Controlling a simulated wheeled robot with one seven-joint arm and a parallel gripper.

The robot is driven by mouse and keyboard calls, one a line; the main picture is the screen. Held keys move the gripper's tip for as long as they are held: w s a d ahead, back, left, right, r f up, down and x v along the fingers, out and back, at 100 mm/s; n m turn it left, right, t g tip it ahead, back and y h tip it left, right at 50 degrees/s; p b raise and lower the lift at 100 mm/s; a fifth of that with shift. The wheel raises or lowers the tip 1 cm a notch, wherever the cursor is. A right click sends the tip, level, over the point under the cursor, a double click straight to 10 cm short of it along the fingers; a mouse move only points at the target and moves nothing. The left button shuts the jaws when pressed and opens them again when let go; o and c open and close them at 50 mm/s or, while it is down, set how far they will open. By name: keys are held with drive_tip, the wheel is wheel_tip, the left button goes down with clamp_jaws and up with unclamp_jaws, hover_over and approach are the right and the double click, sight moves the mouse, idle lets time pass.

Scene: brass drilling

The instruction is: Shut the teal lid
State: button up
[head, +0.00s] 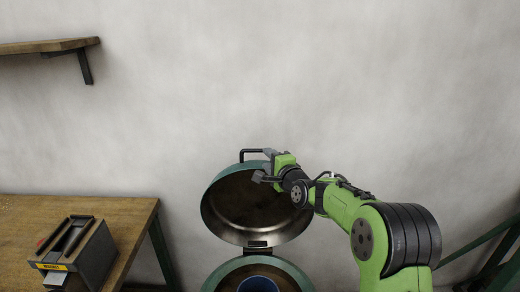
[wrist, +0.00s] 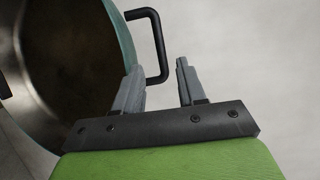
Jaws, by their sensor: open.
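The teal lid (head: 214,207) stands raised on its hinge in the head view, its dark inner side facing me. It belongs to a round teal vessel (head: 216,281) below it, whose open top shows at the bottom edge. A black handle (head: 250,152) sticks out from the lid's upper rim. My gripper (head: 262,167) is at the lid's upper right rim, close to the handle. In the wrist view my gripper (wrist: 160,78) is open, and the lid (wrist: 122,38) fills the left. The handle (wrist: 161,45) appears just beyond and between the fingertips; contact cannot be told.
A wooden bench (head: 130,215) stands at the left with a grey box (head: 85,255) bearing a yellow label. A wooden shelf (head: 45,46) is on the wall at upper left. A green metal frame (head: 490,250) is at lower right. The wall above the lid is bare.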

sight(259, 152)
drive_tip(key=p+x, duration=0.1)
drive_tip(key=x, duration=0.7)
drive_tip(key=shift+w+a+p, duration=0.15)
drive_tip(key=shift+w+p, duration=0.05)
drive_tip(key=shift+p, duration=0.15)
clamp_jaws()
